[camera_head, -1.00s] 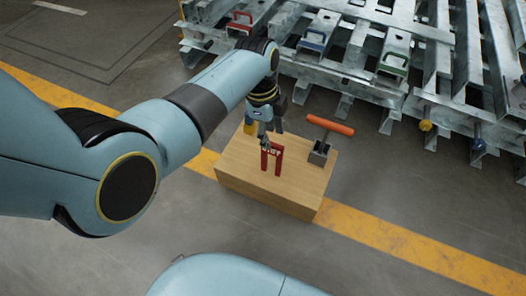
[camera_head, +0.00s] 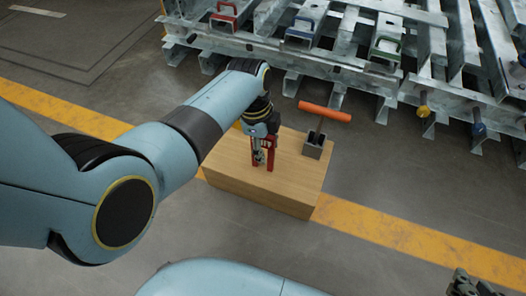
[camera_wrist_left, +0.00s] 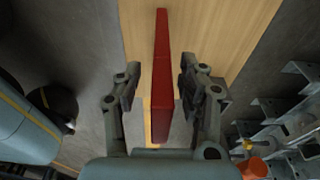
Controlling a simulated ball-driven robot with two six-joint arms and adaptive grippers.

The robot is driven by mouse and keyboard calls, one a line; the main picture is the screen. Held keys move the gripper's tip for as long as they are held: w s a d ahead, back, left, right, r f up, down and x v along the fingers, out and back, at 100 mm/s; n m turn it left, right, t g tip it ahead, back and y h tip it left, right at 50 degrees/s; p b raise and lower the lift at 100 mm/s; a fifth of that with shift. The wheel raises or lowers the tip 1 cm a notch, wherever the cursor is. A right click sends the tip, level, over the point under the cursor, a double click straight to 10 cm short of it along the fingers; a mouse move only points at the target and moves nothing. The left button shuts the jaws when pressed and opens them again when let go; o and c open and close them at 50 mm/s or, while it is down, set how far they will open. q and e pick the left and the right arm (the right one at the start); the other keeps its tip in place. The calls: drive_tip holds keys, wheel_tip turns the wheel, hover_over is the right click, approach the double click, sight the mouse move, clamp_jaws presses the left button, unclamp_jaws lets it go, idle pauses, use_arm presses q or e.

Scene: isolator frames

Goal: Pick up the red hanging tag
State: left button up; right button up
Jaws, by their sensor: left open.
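The red hanging tag (camera_head: 271,145) stands upright on a wooden box, like a frame with two legs. My left gripper (camera_head: 261,156) is at the tag in the head view and partly hides it. In the left wrist view the tag (camera_wrist_left: 162,75) shows as a narrow red bar seen from its edge. It runs between the two fingers of my left gripper (camera_wrist_left: 158,88), which is open. A gap shows on each side of the tag. My right gripper (camera_head: 473,285) only just shows at the lower right edge of the head view; its jaw state is unclear.
The wooden box (camera_head: 255,193) also carries a grey block (camera_head: 313,147) with an orange T-handle (camera_head: 325,111), right of the tag. Galvanised steel frames (camera_head: 345,60) with red, blue and green handles fill the back.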

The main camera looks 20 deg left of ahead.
use_arm(q)
drive_tip(key=shift+f, duration=0.35)
use_arm(e)
drive_tip(key=shift+s+f+t, duration=0.15)
drive_tip(key=shift+f+t, duration=0.1)
drive_tip(key=shift+t, duration=0.05)
use_arm(q)
clamp_jaws()
drive_tip(key=shift+r, duration=0.2)
